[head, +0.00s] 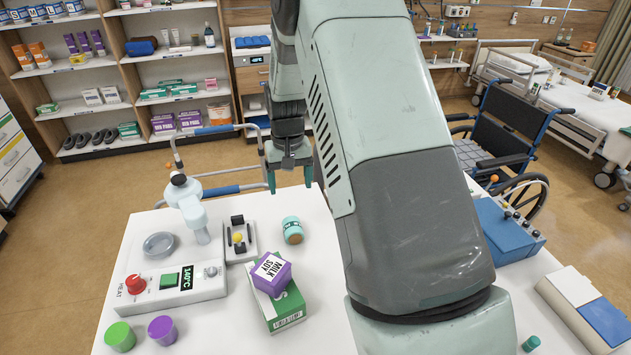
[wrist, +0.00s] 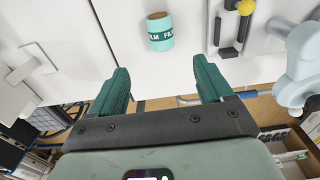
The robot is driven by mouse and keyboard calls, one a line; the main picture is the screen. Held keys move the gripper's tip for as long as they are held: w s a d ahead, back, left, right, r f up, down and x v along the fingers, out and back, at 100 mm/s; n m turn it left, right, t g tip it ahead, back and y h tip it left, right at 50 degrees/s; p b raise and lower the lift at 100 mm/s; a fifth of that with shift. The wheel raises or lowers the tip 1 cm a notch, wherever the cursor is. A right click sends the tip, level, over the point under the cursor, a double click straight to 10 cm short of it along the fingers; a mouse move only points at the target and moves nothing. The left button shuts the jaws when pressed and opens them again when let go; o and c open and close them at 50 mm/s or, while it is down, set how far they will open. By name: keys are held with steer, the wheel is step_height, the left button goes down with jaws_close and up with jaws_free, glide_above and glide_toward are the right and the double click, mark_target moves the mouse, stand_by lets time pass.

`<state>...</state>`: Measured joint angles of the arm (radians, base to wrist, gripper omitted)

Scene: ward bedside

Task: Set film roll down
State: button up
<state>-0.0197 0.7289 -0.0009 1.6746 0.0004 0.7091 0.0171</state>
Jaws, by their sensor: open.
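The film roll (head: 292,230) is a small teal cylinder with a brown end. It lies on the white table (head: 232,330), near its far edge, and appears to be on its side with the brown end towards the head camera. In the wrist view the film roll (wrist: 160,34) shows a dark band lettered FILM. My gripper (head: 289,180) is open and empty, beyond the roll in the head view. In the wrist view my gripper (wrist: 162,76) has its two teal fingers spread, with the roll ahead of the gap and apart from both fingers.
A slotted plate with a yellow knob (head: 238,238) stands left of the roll. A purple milk box (head: 272,273) rests on a green carton (head: 285,312) in front. A heater panel (head: 170,287), a glass dish (head: 159,245) and a pale upright device (head: 190,205) stand further left.

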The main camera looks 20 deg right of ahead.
steer(key=s+r+t, duration=0.1)
steer(key=s+r, duration=0.5)
steer(key=r, duration=0.5)
steer(key=s+r+t, duration=0.2)
steer(key=s+r, duration=0.5)
steer(key=r, duration=0.3)
steer(key=s+r+t, duration=0.1)
steer(key=s+r, duration=0.1)
steer(key=s, duration=0.7)
steer(key=s+r+t, duration=0.1)
steer(key=s+r, duration=0.2)
steer(key=s, duration=0.7)
steer(key=shift+d+r, duration=0.2)
steer(key=shift+d, duration=0.1)
steer(key=shift+s, duration=0.1)
